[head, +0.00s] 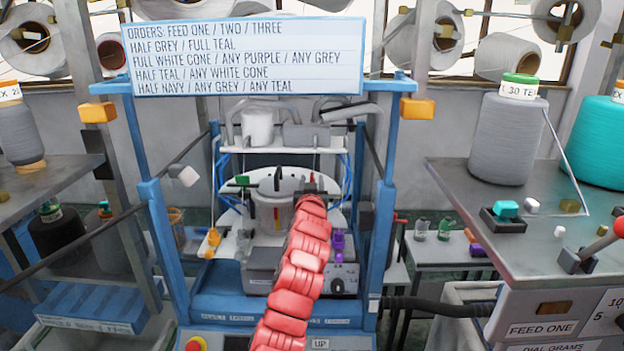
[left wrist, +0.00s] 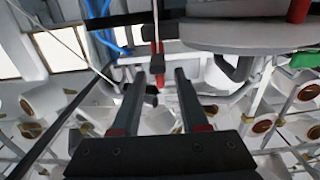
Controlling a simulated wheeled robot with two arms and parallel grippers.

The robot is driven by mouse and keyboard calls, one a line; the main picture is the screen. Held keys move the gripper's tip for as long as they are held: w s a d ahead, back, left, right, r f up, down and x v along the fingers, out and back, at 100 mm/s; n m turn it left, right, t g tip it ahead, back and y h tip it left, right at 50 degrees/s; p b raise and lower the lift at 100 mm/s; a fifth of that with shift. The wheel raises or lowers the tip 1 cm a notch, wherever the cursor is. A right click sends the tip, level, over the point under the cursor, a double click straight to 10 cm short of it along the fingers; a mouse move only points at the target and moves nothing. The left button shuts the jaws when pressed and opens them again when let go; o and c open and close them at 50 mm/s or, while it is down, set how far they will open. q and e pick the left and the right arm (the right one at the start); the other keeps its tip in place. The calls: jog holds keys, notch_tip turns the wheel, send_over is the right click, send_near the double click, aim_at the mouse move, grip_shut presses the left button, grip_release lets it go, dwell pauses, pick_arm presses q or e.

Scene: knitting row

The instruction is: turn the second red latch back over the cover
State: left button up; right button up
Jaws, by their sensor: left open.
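The knitting machine's round grey head with its cover (head: 280,186) stands in the middle of the blue frame. In the left wrist view a large grey round part (left wrist: 235,32) fills the upper right. A small red latch (left wrist: 157,64) on a thin dark bar shows between my finger ends; I cannot tell whether they touch it. Another red piece (left wrist: 298,10) shows at the top right edge. My left gripper (left wrist: 158,80) is open. In the head view my red-sleeved left arm covers the front of the machine, and the dark gripper (head: 312,189) is small and partly hidden.
Blue posts (head: 160,240) stand on both sides of the machine, with an orders board (head: 245,55) above. A grey table (head: 520,215) with a grey yarn cone (head: 507,140) and a teal cone (head: 598,145) is at the right. Another shelf (head: 50,180) is at the left.

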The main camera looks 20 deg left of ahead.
pick_arm(q)
grip_shut()
dwell(0.3)
jog(key=shift+f, duration=0.1)
jog(key=shift+a+f+h+b, duration=0.2)
jog(key=shift+h+b, duration=0.1)
jog(key=shift+b, duration=0.3)
jog(key=m+g+h+b, duration=0.1)
jog(key=m+h+b, duration=0.1)
jog(key=h, duration=0.3)
jog(key=a+m+g+h+b, duration=0.1)
jog(key=m+h+b, duration=0.2)
jog(key=m+h, duration=0.2)
jog(key=m+g+h+b, duration=0.1)
jog(key=m+h+b, duration=0.2)
jog(key=h, duration=0.2)
jog(key=shift+w+a+r+m, duration=0.2)
jog(key=shift+a+r+m, duration=0.1)
jog(key=shift+a, duration=0.1)
